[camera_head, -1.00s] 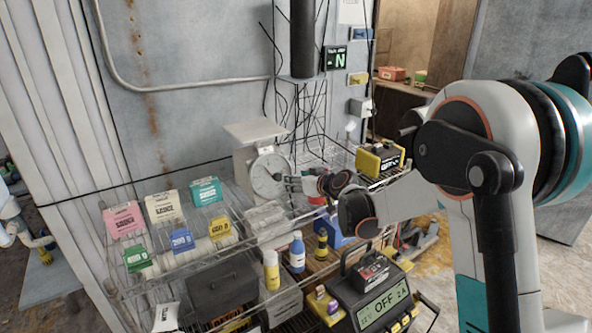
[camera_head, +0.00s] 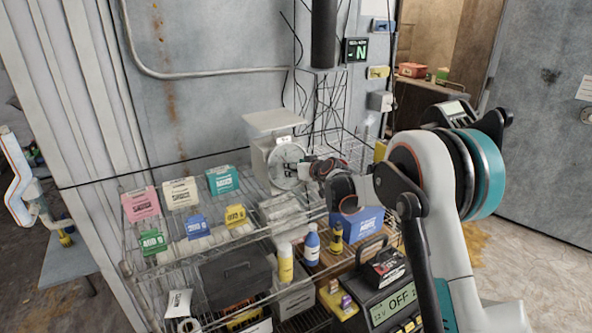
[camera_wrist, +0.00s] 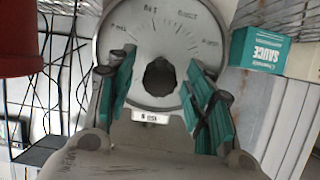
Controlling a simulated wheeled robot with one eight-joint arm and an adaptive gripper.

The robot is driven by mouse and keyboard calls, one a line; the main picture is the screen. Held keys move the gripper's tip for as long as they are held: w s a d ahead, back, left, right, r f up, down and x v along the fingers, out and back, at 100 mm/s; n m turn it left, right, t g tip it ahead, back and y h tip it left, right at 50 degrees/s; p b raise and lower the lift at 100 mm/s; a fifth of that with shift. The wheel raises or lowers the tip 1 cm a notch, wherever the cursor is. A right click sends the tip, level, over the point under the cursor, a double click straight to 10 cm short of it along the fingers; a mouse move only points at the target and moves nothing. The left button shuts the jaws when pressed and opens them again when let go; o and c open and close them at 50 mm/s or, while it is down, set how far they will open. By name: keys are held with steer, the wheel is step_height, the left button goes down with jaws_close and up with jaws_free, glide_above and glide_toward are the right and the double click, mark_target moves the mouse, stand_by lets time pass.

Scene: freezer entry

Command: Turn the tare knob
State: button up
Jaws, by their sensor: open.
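A grey-white scale (camera_head: 262,148) with a flat pan on top stands on the wire rack in the head view. Its round dial (camera_head: 288,165) faces my arm. In the wrist view the dial (camera_wrist: 150,32) fills the upper middle, and a dark faceted knob (camera_wrist: 160,77) sits at its centre. My gripper (camera_wrist: 160,58) is open, with one teal-padded finger on each side of the knob and a visible gap on both sides. In the head view my gripper (camera_head: 309,168) is just in front of the dial, and the knob is hidden there.
Several cartons stand left of the scale, including a teal carton (camera_head: 222,180). Bottles such as a yellow one (camera_head: 286,265) and a blue bin (camera_head: 357,223) are below my arm. A red cylinder (camera_wrist: 18,40) and cables are at the left of the wrist view.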

steer(key=c, duration=1.1)
steer(key=shift+m, duration=0.3)
